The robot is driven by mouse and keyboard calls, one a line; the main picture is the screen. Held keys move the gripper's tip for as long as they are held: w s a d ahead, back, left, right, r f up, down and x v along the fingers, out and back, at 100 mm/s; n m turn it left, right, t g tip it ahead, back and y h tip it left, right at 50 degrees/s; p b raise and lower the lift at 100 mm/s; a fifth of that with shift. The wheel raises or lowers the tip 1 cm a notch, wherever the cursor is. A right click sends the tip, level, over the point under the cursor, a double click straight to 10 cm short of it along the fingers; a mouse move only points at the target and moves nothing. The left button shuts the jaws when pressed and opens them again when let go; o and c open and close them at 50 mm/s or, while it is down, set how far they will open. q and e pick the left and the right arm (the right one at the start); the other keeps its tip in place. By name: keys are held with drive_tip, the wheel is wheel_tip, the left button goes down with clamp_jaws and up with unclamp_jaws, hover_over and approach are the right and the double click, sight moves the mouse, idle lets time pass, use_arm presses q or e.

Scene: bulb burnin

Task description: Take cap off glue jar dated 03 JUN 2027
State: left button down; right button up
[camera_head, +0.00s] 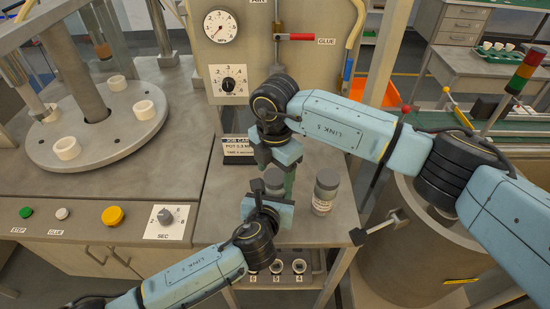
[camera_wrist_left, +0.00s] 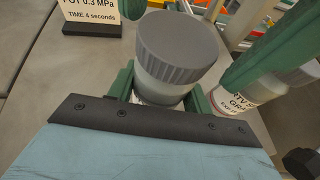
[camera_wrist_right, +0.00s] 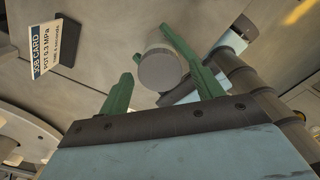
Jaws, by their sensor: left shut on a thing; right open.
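A glue jar with a ribbed grey cap (camera_head: 272,177) stands between my two grippers; in the left wrist view its cap (camera_wrist_left: 178,48) is on and its label is hidden. My left gripper (camera_wrist_left: 160,95) is shut around the jar's body below the cap. My right gripper (camera_wrist_right: 155,68) is open, with its green fingers apart on either side of the cap, seen from above. A second grey-capped jar (camera_head: 325,190) stands apart to the right; its label also shows in the left wrist view (camera_wrist_left: 240,103), with the date too small to read.
The job card (camera_head: 238,147) stands behind the jars on the left. A rotary table (camera_head: 100,150) with white cups is at the far left, and the button panel (camera_head: 90,225) is below it. The bench's right edge is close to the second jar.

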drive_tip(key=shift+f, duration=0.35)
